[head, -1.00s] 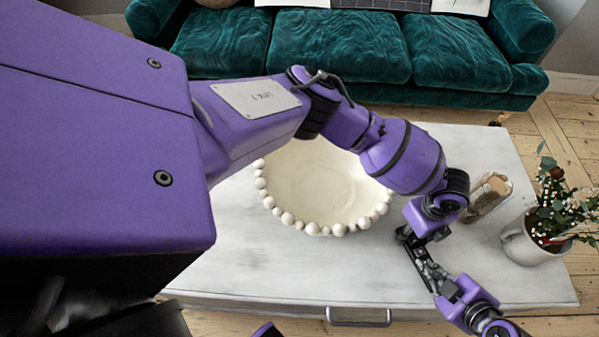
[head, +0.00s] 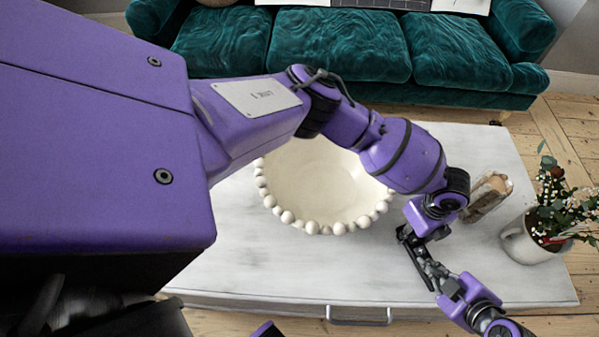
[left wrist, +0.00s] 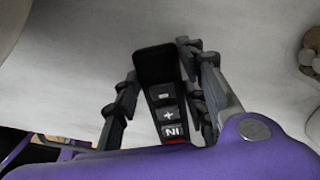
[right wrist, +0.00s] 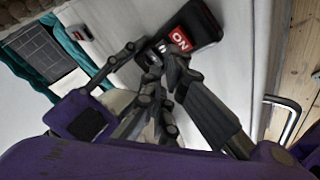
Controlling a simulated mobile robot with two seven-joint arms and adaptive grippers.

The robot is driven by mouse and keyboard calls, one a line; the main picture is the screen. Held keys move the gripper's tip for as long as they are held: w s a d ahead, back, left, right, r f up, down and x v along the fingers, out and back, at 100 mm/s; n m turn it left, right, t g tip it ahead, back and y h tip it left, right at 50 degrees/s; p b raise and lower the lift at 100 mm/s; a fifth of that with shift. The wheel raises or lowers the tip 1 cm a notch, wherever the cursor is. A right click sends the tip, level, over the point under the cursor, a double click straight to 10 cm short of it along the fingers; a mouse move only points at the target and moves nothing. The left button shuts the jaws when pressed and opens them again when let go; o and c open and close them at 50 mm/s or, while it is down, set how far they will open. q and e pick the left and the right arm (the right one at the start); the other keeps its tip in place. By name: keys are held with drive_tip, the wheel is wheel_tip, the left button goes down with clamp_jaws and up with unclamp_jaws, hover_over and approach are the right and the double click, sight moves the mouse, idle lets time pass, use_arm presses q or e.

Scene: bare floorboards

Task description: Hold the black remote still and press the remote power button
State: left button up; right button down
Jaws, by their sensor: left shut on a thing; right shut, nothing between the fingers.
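The black remote (left wrist: 155,65) sits between the fingers of my left gripper (left wrist: 160,95) in the left wrist view, with its light-marked buttons facing the camera. My left gripper (head: 408,238) is shut on it. In the right wrist view the remote (right wrist: 203,25) shows its red ON power button (right wrist: 180,39). My right gripper (right wrist: 165,65) is shut and empty, with its tips close to the buttons beside the red one; I cannot tell whether they touch. In the head view my right gripper (head: 432,268) is just below the left one, and the remote is hard to make out.
A white table (head: 255,260) lies below, with a beaded cream bowl (head: 320,185) at its middle. A glass jar (head: 488,195) and a white pot of flowers (head: 525,243) stand at the right. A green sofa (head: 340,45) is behind. The table's front left is clear.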

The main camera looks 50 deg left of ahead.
sight(426, 275)
drive_tip(key=shift+r, duration=0.2)
drive_tip(key=shift+r, duration=0.1)
wheel_tip(426, 275, up, 5)
drive_tip(key=shift+f, duration=0.1)
idle(0.5)
idle(1.5)
use_arm(q)
drive_tip(key=o, duration=1.3)
wheel_tip(426, 275, up, 12)
